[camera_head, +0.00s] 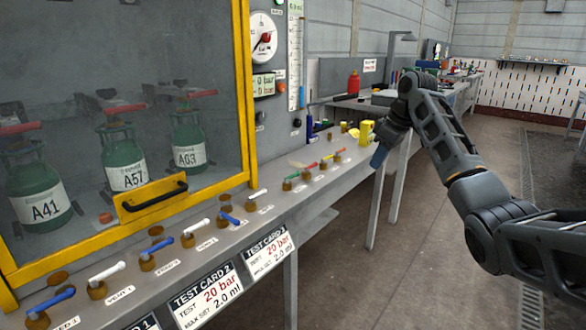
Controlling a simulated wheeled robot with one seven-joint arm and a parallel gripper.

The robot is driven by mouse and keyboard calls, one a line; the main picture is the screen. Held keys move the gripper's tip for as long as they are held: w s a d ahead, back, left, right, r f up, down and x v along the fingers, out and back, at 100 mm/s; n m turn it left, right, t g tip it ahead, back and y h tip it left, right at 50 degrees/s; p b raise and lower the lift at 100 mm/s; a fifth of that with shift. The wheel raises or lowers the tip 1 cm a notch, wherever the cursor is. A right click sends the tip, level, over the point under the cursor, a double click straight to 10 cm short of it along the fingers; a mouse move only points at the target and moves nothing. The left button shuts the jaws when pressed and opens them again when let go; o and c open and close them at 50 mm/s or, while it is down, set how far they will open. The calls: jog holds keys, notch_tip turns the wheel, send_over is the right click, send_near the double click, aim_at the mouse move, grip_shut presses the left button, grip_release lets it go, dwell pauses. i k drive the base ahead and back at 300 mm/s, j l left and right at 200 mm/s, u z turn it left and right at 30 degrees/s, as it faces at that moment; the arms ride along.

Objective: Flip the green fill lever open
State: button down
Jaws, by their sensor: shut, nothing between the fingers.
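A green lever (294,176) sits on a brass valve body in the row of small valves along the bench front, right of the yellow-framed cabinet. It is small in view, and I cannot tell for sure whether it is open or closed. Beside it are a red lever (311,167) and other small coloured levers. My gripper (378,157) is to the right of these valves, past the bench edge, pointing down.
The yellow-framed cabinet (250,90) with a black handle (153,196) holds green cylinders A41, A57 and A03. Blue and white levers line the bench front (215,265) below it. A yellow block (366,132) stands near my gripper. The floor to the right is open.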

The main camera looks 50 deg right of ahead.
aim_at(297, 173)
jog(key=i+j, duration=0.1)
jog(key=i, duration=0.9)
